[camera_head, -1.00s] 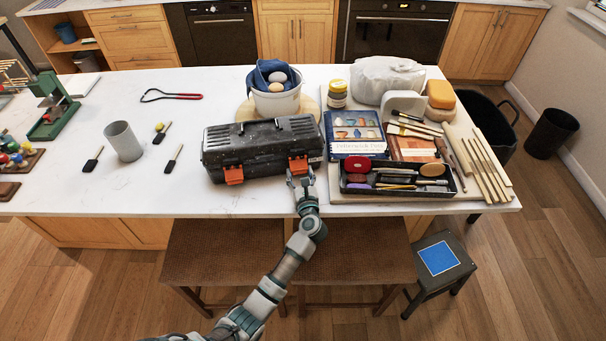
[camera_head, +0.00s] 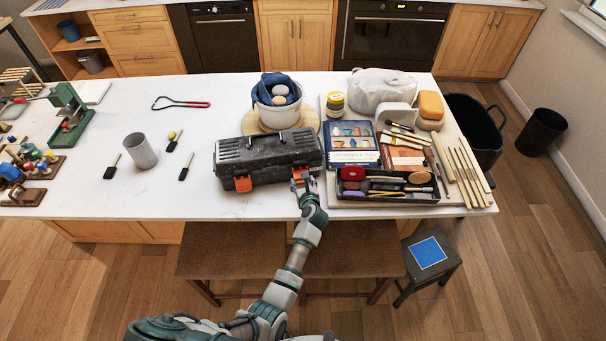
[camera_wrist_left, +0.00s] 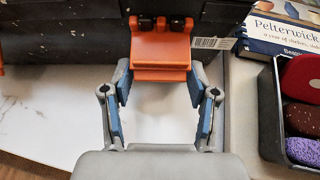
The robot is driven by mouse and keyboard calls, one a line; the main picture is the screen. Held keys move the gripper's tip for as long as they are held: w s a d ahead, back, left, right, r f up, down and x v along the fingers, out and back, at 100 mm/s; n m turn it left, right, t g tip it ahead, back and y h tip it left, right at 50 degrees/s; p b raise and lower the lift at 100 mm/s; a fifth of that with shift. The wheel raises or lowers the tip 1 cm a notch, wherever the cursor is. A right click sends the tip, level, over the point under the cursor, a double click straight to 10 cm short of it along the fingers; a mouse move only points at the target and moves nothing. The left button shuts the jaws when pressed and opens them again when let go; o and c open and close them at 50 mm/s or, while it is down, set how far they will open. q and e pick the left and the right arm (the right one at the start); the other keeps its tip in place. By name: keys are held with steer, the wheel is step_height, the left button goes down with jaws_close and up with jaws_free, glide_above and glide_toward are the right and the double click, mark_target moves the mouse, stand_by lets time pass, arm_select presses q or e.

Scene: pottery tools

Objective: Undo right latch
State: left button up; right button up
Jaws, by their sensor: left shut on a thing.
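The black speckled toolbox (camera_head: 265,150) stands with its lid down at the front of the white counter. Its left latch (camera_head: 243,184) is orange and hangs on the front face. The orange right latch (camera_wrist_left: 160,58) fills the upper middle of the left wrist view, below two dark hinge knobs. My left gripper (camera_head: 298,178) reaches it from the front. In the left wrist view its blue-padded fingers (camera_wrist_left: 160,88) sit on either side of the latch's lower part and are shut on it. The latch's far side is hidden. My right gripper is not in view.
A black tray of tools (camera_head: 385,196) and a blue book (camera_head: 351,155) lie close to the toolbox's right. A white bowl (camera_head: 278,112) stands behind it. Two brown stools (camera_head: 232,248) stand below the front edge.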

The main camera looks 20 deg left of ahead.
arm_select(q)
steer(key=shift+s+d+r+g+h+p, duration=0.15)
steer(key=shift+r+g+h+p, duration=0.3)
steer(key=shift+g+p, duration=0.7)
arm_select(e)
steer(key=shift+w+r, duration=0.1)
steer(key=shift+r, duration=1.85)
arm_select(q)
steer(key=shift+t, duration=0.25)
